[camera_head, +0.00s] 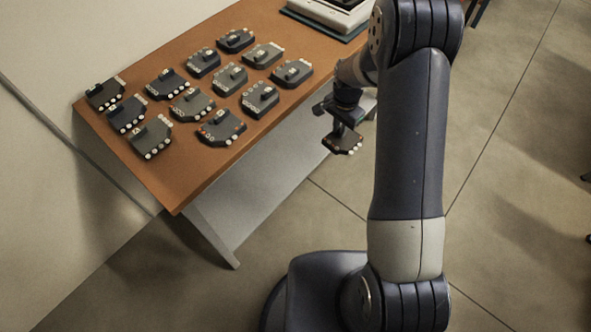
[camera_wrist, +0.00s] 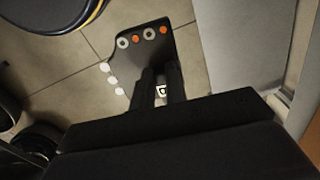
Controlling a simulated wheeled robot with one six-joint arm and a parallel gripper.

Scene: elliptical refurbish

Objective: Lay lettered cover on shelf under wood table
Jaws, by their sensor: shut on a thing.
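My gripper (camera_head: 343,123) is shut on a dark cover (camera_head: 342,142) and holds it in the air beside the front edge of the wood table (camera_head: 150,172). In the wrist view the cover (camera_wrist: 150,50) has orange and grey round spots along one edge and white knobs on one side. A small white patch with a dark mark shows between the fingers (camera_wrist: 160,88); I cannot read it for sure.
Several similar dark covers (camera_head: 230,78) stand in rows on the tabletop. A pale device on a dark mat (camera_head: 335,15) sits at the table's far end. The tiled floor (camera_head: 500,170) at right is mostly clear.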

